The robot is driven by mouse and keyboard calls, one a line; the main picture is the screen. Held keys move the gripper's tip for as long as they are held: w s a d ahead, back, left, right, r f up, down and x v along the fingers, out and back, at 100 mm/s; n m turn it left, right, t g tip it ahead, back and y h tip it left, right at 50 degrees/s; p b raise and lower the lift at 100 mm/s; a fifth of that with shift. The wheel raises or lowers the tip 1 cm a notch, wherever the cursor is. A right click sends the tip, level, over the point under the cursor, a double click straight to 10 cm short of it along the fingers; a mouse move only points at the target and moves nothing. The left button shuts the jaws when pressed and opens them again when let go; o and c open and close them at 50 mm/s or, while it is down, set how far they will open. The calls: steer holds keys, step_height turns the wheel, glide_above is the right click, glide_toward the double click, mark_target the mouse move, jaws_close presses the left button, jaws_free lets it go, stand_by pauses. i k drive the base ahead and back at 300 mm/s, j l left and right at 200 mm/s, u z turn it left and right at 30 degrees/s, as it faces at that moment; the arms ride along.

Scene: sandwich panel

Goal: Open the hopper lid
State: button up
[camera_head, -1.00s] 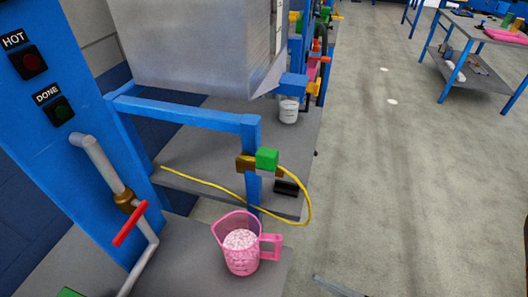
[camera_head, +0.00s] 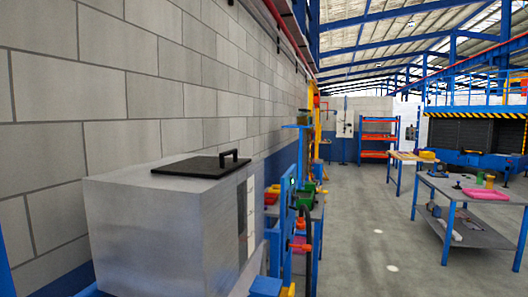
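The hopper (camera_head: 165,235) is a large grey metal box at the lower left of the head view. Its black lid (camera_head: 195,167) lies flat on the top face, toward the far side. A black handle (camera_head: 235,157) stands up at the lid's right end. The lid looks shut. My gripper is not in view.
A block wall (camera_head: 120,90) runs behind the hopper. Beyond it stands a workbench with coloured bins (camera_head: 305,195). Clear floor (camera_head: 370,230) lies to the right, with a blue-legged table (camera_head: 470,190) at the far right.

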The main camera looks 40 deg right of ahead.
mark_target(213, 167)
steer(key=k+z, duration=0.1)
steer(key=z, duration=0.15)
steer(key=i+l+u, duration=0.3)
steer(key=l+u, duration=0.25)
steer(key=l, duration=0.2)
steer(key=i+l+u, duration=0.15)
steer(key=l+u, duration=0.15)
steer(key=l, duration=0.1)
